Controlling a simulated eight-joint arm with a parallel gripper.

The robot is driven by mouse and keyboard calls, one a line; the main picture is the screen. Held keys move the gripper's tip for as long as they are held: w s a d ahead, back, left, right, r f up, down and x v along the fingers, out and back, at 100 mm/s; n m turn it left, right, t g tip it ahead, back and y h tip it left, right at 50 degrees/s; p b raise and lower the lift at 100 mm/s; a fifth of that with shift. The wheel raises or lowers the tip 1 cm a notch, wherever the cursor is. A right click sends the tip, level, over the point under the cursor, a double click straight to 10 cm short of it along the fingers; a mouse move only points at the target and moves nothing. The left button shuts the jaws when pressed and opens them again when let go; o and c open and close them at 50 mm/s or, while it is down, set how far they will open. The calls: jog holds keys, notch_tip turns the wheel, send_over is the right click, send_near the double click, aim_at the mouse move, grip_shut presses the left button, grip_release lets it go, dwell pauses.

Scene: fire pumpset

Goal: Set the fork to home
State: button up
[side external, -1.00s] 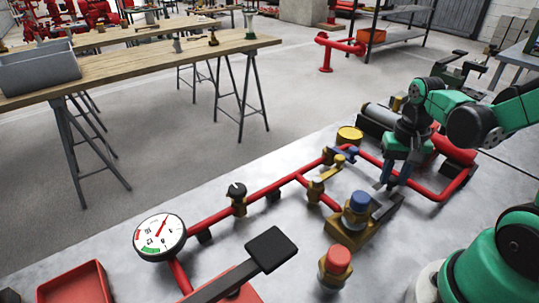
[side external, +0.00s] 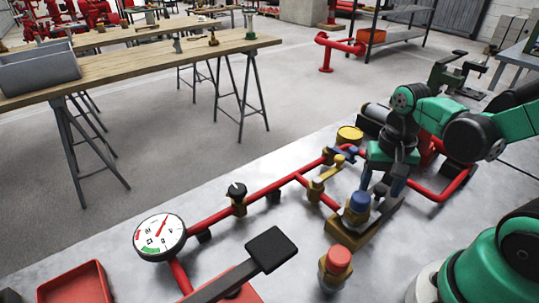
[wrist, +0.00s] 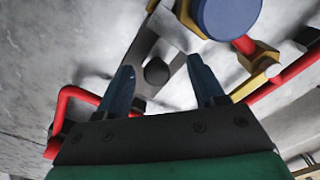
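The fork (side external: 388,212) looks like a flat grey lever reaching out from the brass block under the blue-capped valve (side external: 358,203). In the wrist view the grey lever (wrist: 143,46) carries a round black knob (wrist: 156,72), and the blue cap (wrist: 228,14) is above right. My gripper (side external: 376,191) is over the lever, close beside the valve. In the wrist view my gripper (wrist: 163,78) has its fingers apart, one on each side of the lever and knob, with gaps showing. I cannot tell how far above the lever the fingertips are.
Red pipework (side external: 268,191) with brass valves runs across the metal table. A red-capped valve (side external: 336,265), a pressure gauge (side external: 159,237) and a black-ended lever (side external: 271,249) stand nearer the front. A yellow-topped part (side external: 349,134) is behind my gripper.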

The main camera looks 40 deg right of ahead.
aim_at(379, 189)
jog(key=shift+r, duration=0.1)
jog(key=shift+r, duration=2.75)
jog(key=w+a+r+n+t, duration=0.2)
jog(key=w+a+n+t, duration=0.3)
jog(key=n, duration=0.4)
jog(key=shift+w+a+r+t, duration=0.15)
jog(key=shift+w+a+t, duration=0.3)
jog(key=shift+t, duration=0.65)
jog(key=shift+s+a, duration=0.1)
jog(key=shift+c, duration=0.2)
